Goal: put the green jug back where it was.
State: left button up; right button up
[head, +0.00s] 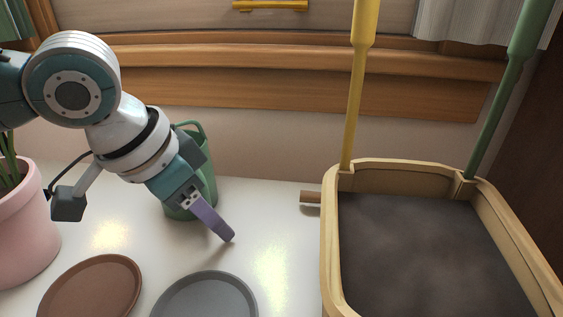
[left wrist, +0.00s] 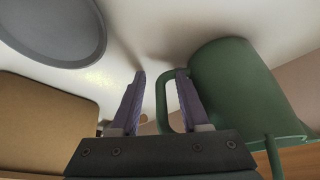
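The green jug (head: 206,190) stands upright on the white table, partly hidden behind my left gripper (head: 226,234). In the left wrist view, the jug (left wrist: 240,92) is at the right, with its handle (left wrist: 161,104) towards my fingers. The purple fingers of the left gripper (left wrist: 161,76) are apart. One finger is at the handle's loop, near the jug's body, and the other is on the handle's outer side, with a gap to it. Whether a finger touches the handle cannot be told. My right gripper is not in view.
A brown plate (head: 92,291) and a grey plate (head: 205,299) lie at the front. A pink plant pot (head: 25,225) stands at the left. A wooden box (head: 331,235) with dark filling is at the right, near yellow (head: 357,100) and green (head: 497,100) poles.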

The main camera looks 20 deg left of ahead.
pick_arm(q)
jog(key=shift+r, duration=0.25)
jog(key=p+v, duration=0.8)
jog(key=v, duration=0.4)
jog(key=s+d+f+h, duration=0.1)
jog(key=s+d+f, duration=0.1)
jog(key=s+d, duration=0.55)
jog(key=s+a+f+n+y, duration=0.2)
jog(key=s+a+n, duration=0.1)
jog(key=s, duration=0.3)
jog(key=shift+s+a+g+y, duration=0.3)
jog(key=shift+a, duration=0.05)
jog(key=shift+f, duration=0.1)
